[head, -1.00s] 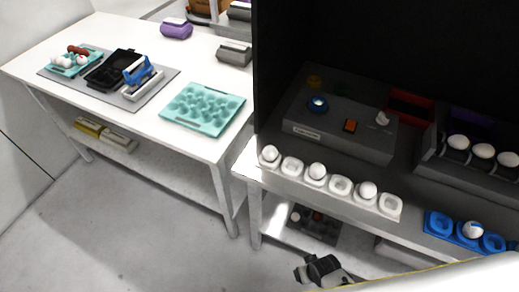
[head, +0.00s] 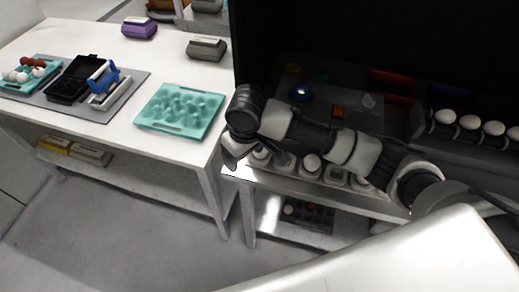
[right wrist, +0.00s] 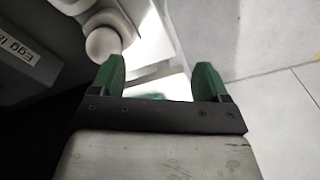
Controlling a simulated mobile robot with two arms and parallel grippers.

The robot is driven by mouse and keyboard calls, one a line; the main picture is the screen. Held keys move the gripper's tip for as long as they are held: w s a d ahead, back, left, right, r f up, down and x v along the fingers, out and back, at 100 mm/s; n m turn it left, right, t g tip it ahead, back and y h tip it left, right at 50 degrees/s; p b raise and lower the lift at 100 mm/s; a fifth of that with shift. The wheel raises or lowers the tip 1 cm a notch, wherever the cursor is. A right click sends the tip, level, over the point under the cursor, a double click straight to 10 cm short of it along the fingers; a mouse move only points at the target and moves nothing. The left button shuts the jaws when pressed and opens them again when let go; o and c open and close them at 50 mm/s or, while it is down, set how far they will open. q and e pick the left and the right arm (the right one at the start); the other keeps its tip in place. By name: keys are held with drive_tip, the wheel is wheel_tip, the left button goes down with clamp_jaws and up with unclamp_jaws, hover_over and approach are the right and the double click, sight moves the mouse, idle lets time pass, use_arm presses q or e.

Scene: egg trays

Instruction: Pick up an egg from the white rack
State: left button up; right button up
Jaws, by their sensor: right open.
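The white rack (head: 335,175) stands along the front edge of the right table in the head view, partly covered by my right arm. White eggs show in it, one in the middle (head: 311,162) and one near the left end (head: 260,157). In the right wrist view one egg (right wrist: 103,43) sits in a white cup, just beyond and left of the left fingertip. My right gripper (right wrist: 160,69) is open, with nothing between its green fingers. In the head view its hand is near the rack's left end, with its fingertips unclear. My left gripper is not in view.
A grey machine (right wrist: 28,60) with an egg label lies left of the fingers. Behind the rack, a dark holder carries several eggs (head: 469,122). A teal tray (head: 180,110) lies on the left white table (head: 120,145). A gap separates the tables.

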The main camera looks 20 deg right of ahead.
drive_tip(key=w+d+r+m+h, duration=0.1)
drive_tip(key=w+d+r+h, duration=0.15)
drive_tip(key=d+r, duration=0.2)
drive_tip(key=shift+g, duration=0.3)
drive_tip(key=f, duration=0.1)
drive_tip(key=w+f, duration=0.1)
drive_tip(key=f, duration=0.2)
drive_tip(key=shift+w+d+f, duration=0.15)
drive_tip(key=shift+d+f, duration=0.1)
drive_tip(key=shift+f, duration=0.15)
drive_tip(key=shift+w+d+f+p, duration=0.15)
drive_tip(key=shift+f+p, duration=0.1)
drive_tip(key=shift+f, duration=0.65)
drive_tip(key=shift+w+d+f+p, duration=0.1)
drive_tip(key=shift+f+p, duration=0.1)
drive_tip(key=shift+f, duration=0.65)
drive_tip(key=shift+w+d+f+p, duration=0.15)
drive_tip(key=shift+f+p, duration=0.1)
drive_tip(key=shift+f, duration=0.65)
drive_tip(key=shift+a, duration=0.1)
drive_tip(key=c, duration=0.7)
